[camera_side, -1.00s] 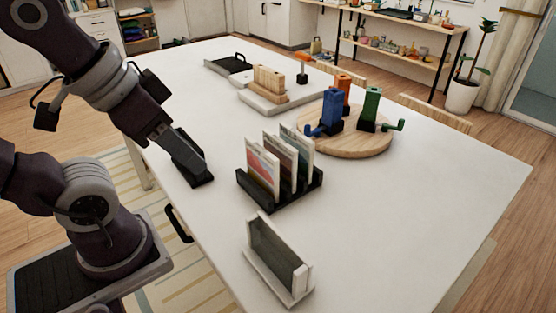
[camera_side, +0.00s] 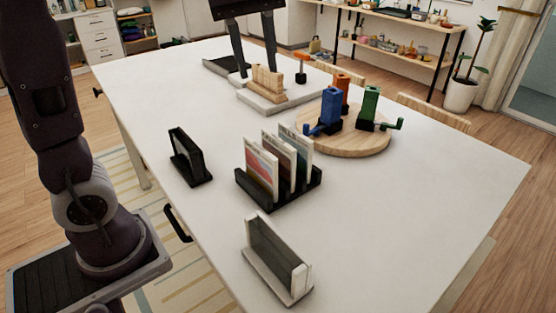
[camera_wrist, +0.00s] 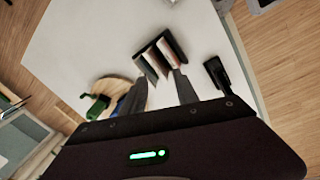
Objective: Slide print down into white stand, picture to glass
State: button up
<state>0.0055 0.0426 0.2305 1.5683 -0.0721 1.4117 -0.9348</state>
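The white stand (camera_side: 286,284) is at the table's near edge in the side view, with an upright glass pane (camera_side: 272,247) and no print visible in it. Several prints stand upright in a black slotted rack (camera_side: 290,193): a front one with a red and pale picture (camera_side: 261,169), a brownish one behind it, and a greenish one at the back. My gripper (camera_side: 258,72) is high over the table, fingers down, apart and empty. In the wrist view my gripper (camera_wrist: 160,74) points toward the rack (camera_wrist: 138,63), still well away from it.
A small black stand (camera_side: 190,165) with an upright panel is left of the rack. A round wooden board (camera_side: 350,145) holds blue, orange and green clamp-like objects. Behind are a pale tray (camera_side: 277,103) with a wooden block and a black tray. The right of the table is clear.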

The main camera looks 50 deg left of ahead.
jog(key=w+a+f+n+g, duration=0.2)
jog(key=w+f+n, duration=0.15)
jog(key=w, duration=0.25)
jog(key=n, duration=0.1)
send_near(278, 156)
jog(key=f, duration=1.1)
jog(key=shift+w+a, duration=0.15)
jog(key=shift+a, duration=0.15)
grip_shut()
